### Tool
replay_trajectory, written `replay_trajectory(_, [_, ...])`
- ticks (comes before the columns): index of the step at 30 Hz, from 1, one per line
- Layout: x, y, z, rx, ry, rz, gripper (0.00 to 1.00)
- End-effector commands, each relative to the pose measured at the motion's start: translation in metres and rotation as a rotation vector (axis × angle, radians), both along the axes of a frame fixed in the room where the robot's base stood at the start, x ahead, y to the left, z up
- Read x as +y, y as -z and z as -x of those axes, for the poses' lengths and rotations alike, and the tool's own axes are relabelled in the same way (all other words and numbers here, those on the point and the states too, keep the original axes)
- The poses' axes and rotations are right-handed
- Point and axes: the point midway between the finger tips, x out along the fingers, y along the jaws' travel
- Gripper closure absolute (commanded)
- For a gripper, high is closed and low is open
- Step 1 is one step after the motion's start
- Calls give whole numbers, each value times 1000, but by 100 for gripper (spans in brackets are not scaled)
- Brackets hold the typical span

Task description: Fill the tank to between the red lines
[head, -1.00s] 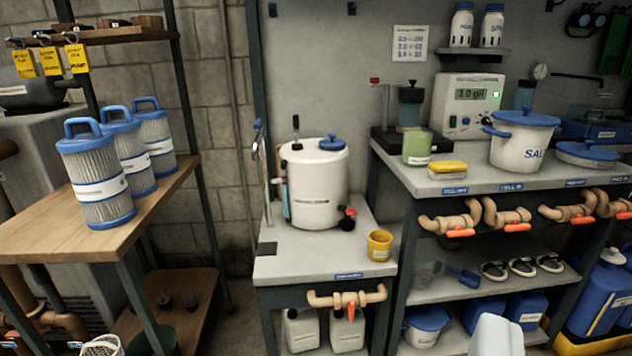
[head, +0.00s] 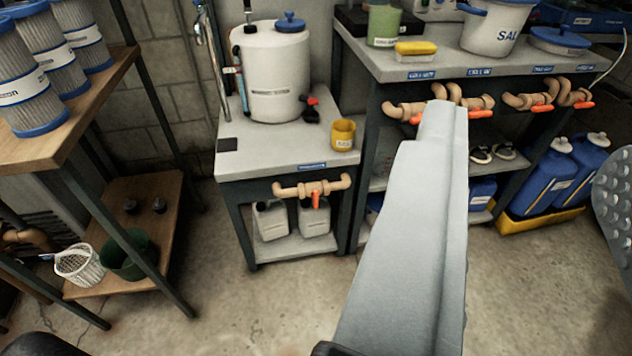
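The white tank (head: 277,75) with a blue lid knob (head: 290,22) stands on the small grey bench at upper centre. A thin upright sight tube (head: 229,85) is at its left side; I cannot make out a liquid level or the red lines. A small black tap with a red handle (head: 312,103) is at the tank's lower right. A pipe valve with an orange handle (head: 315,198) is on the bench front. A long pale grey part, apparently of my gripper (head: 425,215), rises from the bottom, apart from the tank. I cannot see a clear pair of fingertips.
A yellow cup (head: 343,135) stands on the bench right of the tank. White jugs (head: 271,219) are on the shelf below. The right bench (head: 440,62) carries more orange-handled valves. A wooden rack with filters (head: 30,85) is at left. A dotted grey surface (head: 615,200) is at right. Floor is open in front.

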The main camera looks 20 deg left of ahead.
Motion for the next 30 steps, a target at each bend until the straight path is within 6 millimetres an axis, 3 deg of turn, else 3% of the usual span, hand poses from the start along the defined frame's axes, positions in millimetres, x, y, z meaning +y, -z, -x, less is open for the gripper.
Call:
replay_trajectory(3, [1, 14, -35, 5, -6, 22, 64])
replay_trajectory(15, [13, 69, -139, -4, -51, 96, 64])
replay_trajectory(30, [38, 170, -242, -14, -155, 156, 64])
